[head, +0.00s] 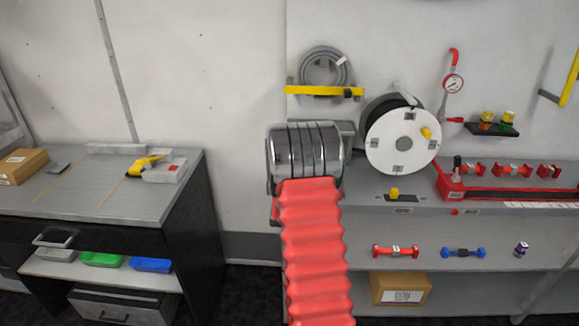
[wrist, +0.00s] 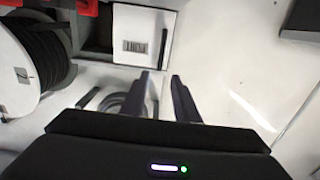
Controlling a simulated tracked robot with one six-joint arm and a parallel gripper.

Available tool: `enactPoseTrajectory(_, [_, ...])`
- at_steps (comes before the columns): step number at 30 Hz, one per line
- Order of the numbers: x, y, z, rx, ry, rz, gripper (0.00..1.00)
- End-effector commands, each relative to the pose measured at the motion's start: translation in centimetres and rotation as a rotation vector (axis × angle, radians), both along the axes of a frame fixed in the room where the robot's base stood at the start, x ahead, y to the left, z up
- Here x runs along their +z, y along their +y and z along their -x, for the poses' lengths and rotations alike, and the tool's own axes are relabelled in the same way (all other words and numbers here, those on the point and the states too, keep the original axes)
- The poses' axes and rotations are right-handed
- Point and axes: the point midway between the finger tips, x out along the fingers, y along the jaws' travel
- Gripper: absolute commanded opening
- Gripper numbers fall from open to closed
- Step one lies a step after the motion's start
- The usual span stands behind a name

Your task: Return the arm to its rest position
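My gripper (wrist: 163,80) shows in the wrist view with its two dark fingers apart and nothing visible between them. It points towards the wall area by the coiled grey hose (wrist: 128,100), which is partly hidden behind the fingers. In the head view, my arm with its red ribbed sleeve (head: 312,250) rises from the bottom middle to a shiny metal section (head: 304,155). My gripper cannot be made out there.
The hose reel (head: 402,140) is close to the right of my arm; it also shows in the wrist view (wrist: 22,75). The hose bracket (head: 325,91) is above. A grey workbench (head: 90,205) stands left. Shelves (head: 470,228) fill the right. Bare wall (head: 225,110) lies between.

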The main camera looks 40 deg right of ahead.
Motion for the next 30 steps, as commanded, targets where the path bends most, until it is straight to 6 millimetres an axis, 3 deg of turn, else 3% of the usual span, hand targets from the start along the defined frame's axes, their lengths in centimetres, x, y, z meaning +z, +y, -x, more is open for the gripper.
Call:
enactPoseTrajectory(17, [0.5,0.7,-0.4,0.014,0.005,-0.008,0.28])
enactPoseTrajectory(23, [2.7,4.0,-2.0,0.077,0.04,-0.058,0.28])
enactPoseTrajectory(30, [5.7,10.5,-3.4,0.187,0.117,-0.144,0.28])
